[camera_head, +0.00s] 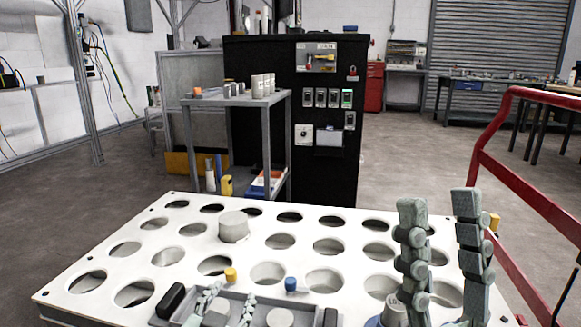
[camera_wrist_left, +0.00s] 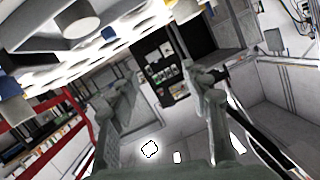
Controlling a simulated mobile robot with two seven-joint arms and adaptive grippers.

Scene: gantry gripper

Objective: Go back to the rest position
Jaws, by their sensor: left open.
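My left gripper (camera_head: 232,292) is low at the front of the head view, its small finger ends apart over a grey tray (camera_head: 262,299). In the left wrist view its two grey fingers (camera_wrist_left: 160,92) stand wide apart with nothing between them. My right gripper (camera_head: 438,200) is at the right of the head view. Its two grey-green fingers point up, apart, with nothing between them. Both grippers appear near the front of a white table (camera_head: 140,213) with rows of round holes. The lower parts of both arms are out of view.
A grey cylinder (camera_head: 233,227) stands on the table. Yellow (camera_head: 231,274) and blue (camera_head: 291,284) capped pieces are near the tray. A black cabinet (camera_head: 335,172) and a grey shelf cart (camera_head: 232,101) stand behind. A red rail (camera_head: 520,178) runs at the right. Floor at left is clear.

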